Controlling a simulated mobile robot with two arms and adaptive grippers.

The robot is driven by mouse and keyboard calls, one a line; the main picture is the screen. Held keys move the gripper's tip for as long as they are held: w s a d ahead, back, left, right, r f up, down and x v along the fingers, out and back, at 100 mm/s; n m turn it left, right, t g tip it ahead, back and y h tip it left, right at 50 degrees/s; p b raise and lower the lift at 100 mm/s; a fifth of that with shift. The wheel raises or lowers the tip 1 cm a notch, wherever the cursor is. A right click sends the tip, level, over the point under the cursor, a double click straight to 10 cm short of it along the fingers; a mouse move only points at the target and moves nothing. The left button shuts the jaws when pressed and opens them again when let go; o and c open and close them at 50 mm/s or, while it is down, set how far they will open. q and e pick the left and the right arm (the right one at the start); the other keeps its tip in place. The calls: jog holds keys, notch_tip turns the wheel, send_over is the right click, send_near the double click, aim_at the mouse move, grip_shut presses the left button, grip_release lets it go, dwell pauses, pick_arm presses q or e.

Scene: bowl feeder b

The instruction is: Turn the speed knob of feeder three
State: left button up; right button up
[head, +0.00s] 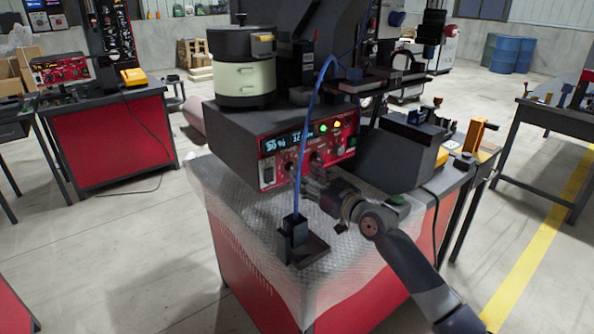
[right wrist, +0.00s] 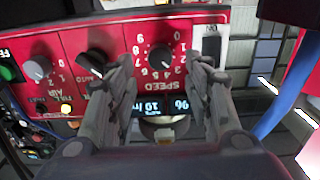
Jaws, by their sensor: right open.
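In the head view the speed knob (head: 290,168) is small, on the front of the dark feeder box (head: 232,128). My right gripper (right wrist: 155,74) is open, its fingers on either side of the knob in the picture; contact cannot be told. In the head view my right gripper (head: 312,186) is close in front of the panel. The feeder number is not readable. My left gripper is not in view.
A black switch (right wrist: 211,46) and an AUTO knob (right wrist: 97,62) flank the speed knob. A blue cable (head: 305,130) hangs in front of the panel into a black holder (head: 295,235). A dark grey block (head: 400,155) stands right of the feeder.

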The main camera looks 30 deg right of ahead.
aim_at(294, 169)
jog(key=shift+w+a, duration=0.15)
jog(key=shift+w, duration=2.1)
jog(key=c, duration=1)
